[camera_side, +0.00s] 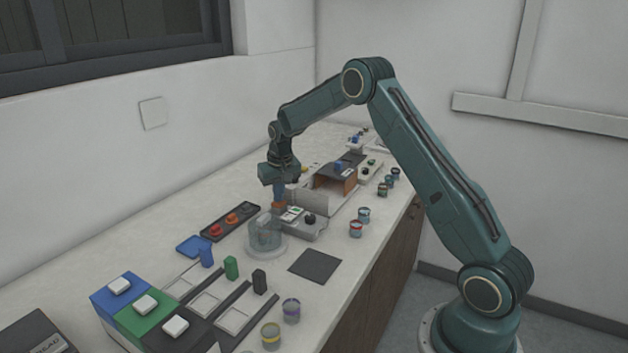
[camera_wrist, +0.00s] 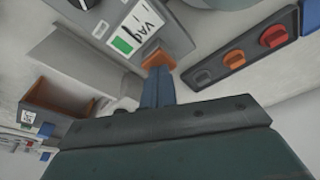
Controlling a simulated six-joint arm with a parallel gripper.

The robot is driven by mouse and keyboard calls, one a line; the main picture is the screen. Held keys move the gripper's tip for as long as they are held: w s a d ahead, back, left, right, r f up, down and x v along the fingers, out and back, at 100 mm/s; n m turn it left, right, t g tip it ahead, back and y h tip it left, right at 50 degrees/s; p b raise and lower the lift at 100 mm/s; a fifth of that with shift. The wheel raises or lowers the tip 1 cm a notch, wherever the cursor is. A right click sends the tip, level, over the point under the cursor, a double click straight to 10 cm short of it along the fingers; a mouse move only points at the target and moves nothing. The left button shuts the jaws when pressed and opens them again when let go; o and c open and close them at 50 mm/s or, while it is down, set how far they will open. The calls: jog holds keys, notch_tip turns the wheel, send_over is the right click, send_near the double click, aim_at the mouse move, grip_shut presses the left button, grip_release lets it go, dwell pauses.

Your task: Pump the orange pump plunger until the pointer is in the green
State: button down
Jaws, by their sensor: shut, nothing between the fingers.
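The orange pump plunger (camera_side: 278,205) stands on the grey press unit (camera_side: 304,231), and its orange top (camera_wrist: 158,58) also shows in the wrist view. My gripper (camera_side: 280,193) is shut and empty, pointing down over the plunger. In the wrist view the blue fingers (camera_wrist: 157,75) meet at the plunger's top; they look touching or very close. A white gauge face marked VAC (camera_wrist: 142,22) has a green patch (camera_wrist: 123,45). The gauge (camera_side: 291,214) is small in the side view. I cannot make out its pointer clearly.
A clear round chamber (camera_side: 265,236) stands in front of the unit. A dark panel with orange and red knobs (camera_side: 229,222) lies to the left. A black knob (camera_side: 310,218) is on the unit. Several small jars (camera_side: 355,229) line the right edge. A dark mat (camera_side: 315,266) lies bare.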

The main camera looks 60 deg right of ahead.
jog(key=shift+r, duration=0.15)
jog(key=shift+w+v, duration=0.1)
jog(key=shift+v, duration=0.6)
jog(key=shift+w+v, duration=0.15)
jog(key=shift+v, duration=0.5)
jog(key=shift+d+f, duration=0.15)
jog(key=shift+f, duration=0.25)
jog(key=shift+f, duration=1.05)
jog(key=shift+r, duration=0.1)
jog(key=shift+w+v, duration=0.15)
jog(key=shift+v, duration=0.65)
jog(key=shift+w+v, duration=0.15)
jog(key=shift+v, duration=0.7)
jog(key=shift+d+r, duration=0.15)
jog(key=shift+r, duration=0.05)
